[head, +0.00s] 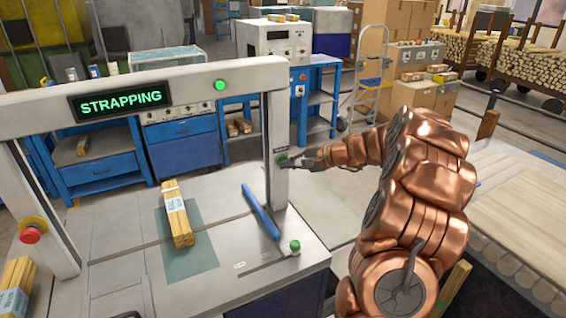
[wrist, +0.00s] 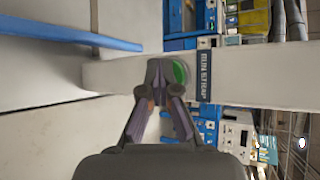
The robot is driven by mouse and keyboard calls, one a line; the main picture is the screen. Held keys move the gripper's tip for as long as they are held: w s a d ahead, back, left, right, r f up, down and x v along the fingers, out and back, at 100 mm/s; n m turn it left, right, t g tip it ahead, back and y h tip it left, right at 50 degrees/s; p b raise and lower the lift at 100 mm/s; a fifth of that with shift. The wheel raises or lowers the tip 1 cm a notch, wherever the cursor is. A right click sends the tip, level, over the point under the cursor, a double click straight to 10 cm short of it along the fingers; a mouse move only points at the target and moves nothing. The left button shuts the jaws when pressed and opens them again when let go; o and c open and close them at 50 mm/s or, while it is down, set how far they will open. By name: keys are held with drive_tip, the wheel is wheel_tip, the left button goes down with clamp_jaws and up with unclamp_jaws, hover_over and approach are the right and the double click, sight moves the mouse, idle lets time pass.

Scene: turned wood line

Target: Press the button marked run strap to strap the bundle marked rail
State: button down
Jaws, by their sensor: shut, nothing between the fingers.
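The strapping machine (head: 150,90) has a display (head: 120,101) reading STRAPPING in green letters. The green run strap button (wrist: 180,73) is on the machine's right post, beside a dark label (wrist: 203,70) reading RUN STRAP. My gripper (wrist: 160,68) is shut and empty, its fingertips at the button and partly covering it; whether they touch it I cannot tell. In the head view my gripper (head: 296,162) reaches the post from the right. A labelled bundle of wooden strips (head: 180,222) lies on the dark green patch under the arch. Its label is too small to read.
A green lamp (head: 220,85) glows on the crossbar. A red stop button (head: 30,235) is on the left post. A blue bar (head: 261,212) and a green knob (head: 295,246) are on the bed's right side. Another labelled bundle (head: 15,285) lies at the left edge.

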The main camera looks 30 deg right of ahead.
drive_tip(key=shift+s, duration=0.1)
drive_tip(key=shift+s+a+b, duration=0.1)
drive_tip(key=shift+s+b, duration=0.25)
drive_tip(key=shift+s, duration=0.35)
drive_tip(key=shift+s+a+b, duration=0.2)
drive_tip(key=shift+s+b, duration=0.7)
drive_tip(key=shift+s, duration=1.6)
